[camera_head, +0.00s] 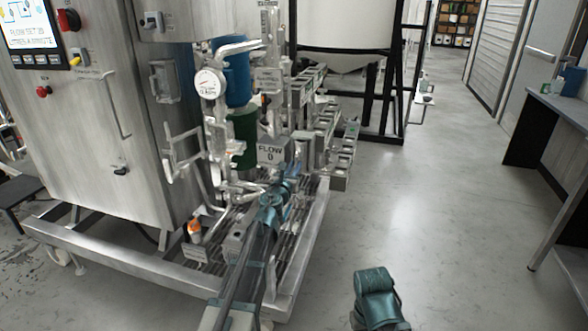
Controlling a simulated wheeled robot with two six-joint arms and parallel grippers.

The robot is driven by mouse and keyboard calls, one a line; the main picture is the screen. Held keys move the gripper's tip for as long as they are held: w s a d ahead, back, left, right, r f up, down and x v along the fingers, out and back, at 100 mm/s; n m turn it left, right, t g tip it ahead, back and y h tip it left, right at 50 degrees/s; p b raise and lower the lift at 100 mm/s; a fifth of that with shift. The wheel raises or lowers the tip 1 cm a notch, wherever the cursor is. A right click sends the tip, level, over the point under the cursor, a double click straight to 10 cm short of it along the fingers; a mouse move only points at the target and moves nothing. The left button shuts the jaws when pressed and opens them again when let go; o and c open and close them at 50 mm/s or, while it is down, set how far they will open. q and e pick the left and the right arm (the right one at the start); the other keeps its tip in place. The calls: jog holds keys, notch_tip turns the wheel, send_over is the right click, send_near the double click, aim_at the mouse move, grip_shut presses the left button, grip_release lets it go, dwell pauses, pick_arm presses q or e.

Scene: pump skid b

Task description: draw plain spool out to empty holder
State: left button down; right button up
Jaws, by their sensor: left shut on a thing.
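My left gripper (290,185) reaches from the bottom middle up to the pump skid, just below the grey FLOW 0 box (272,152). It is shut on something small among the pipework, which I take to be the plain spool. My own wrist hides most of it, so its outline and how far it sits in its seat cannot be told. Several grey box-like holders (341,170) stand in stepped rows to the right of the gripper. I cannot tell which holder is empty. My right gripper is not in view; only a teal part of that arm shows at the bottom.
A steel cabinet with a display (30,28) stands at the left. A pressure gauge (209,83), pipes and a blue-green cylinder (238,80) crowd the skid behind my left arm. The skid's frame rail (120,268) runs low in front. Clear floor (430,200) lies right, before a bench (555,105).

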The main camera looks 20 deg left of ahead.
pick_arm(q)
jog(key=shift+w, duration=0.9)
jog(key=c, duration=0.8)
grip_release()
jog(key=shift+o, duration=0.2)
jog(key=shift+s, duration=0.15)
jog(key=s, duration=1.3)
jog(key=shift+s+a, duration=0.2)
jog(key=shift+s, duration=0.1)
